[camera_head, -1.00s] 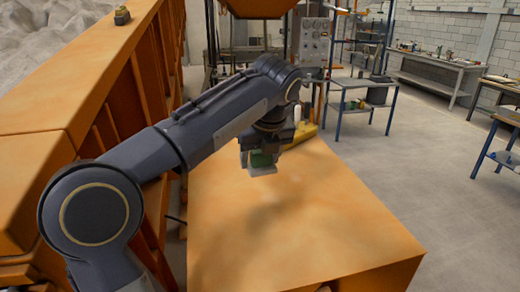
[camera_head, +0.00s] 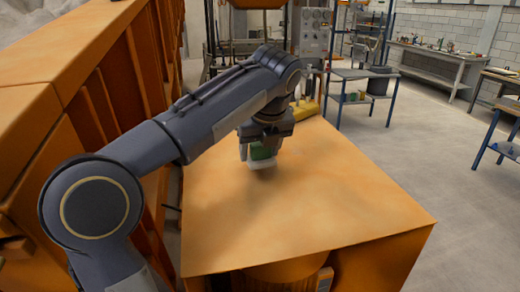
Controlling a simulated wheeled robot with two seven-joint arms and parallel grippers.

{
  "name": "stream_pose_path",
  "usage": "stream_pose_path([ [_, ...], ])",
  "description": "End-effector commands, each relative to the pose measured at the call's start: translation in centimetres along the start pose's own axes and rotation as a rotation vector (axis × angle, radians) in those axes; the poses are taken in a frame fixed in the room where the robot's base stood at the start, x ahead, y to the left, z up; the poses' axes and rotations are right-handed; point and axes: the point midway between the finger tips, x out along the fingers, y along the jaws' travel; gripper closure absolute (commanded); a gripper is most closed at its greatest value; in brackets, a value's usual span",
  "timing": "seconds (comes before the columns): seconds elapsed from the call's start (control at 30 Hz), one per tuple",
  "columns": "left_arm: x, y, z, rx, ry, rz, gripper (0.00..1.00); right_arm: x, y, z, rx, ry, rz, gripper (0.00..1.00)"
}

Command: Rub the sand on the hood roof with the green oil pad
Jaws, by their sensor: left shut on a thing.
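My left gripper (camera_head: 260,153) points down over the orange hood roof (camera_head: 330,215) and is shut on the green oil pad (camera_head: 262,151). The pad has a pale underside and sits at or just above the roof surface; I cannot tell whether it touches. A darker, smudged patch of sand shows on the roof in front of the pad. My left arm comes in from the left and hides part of the roof's far left side. My right gripper is not in view.
A tall orange ribbed wall (camera_head: 90,95) runs along the left side of the hood. A yellow object (camera_head: 305,110) lies at the roof's far edge. A blue-legged table (camera_head: 365,75) stands behind on the right. The grey floor (camera_head: 440,150) at right is clear.

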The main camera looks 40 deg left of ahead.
Motion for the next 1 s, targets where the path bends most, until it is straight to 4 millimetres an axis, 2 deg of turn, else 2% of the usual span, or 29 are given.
stream_pose_path([
  [0.47, 0.0, 0.0, 0.0, 0.0, 0.0, 0.0, 0.61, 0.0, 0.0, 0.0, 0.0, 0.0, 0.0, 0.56],
  [1.0, 1.0, 0.0, -0.4, 0.0, 0.0, 0.001, 0.61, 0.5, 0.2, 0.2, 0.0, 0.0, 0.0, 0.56],
])
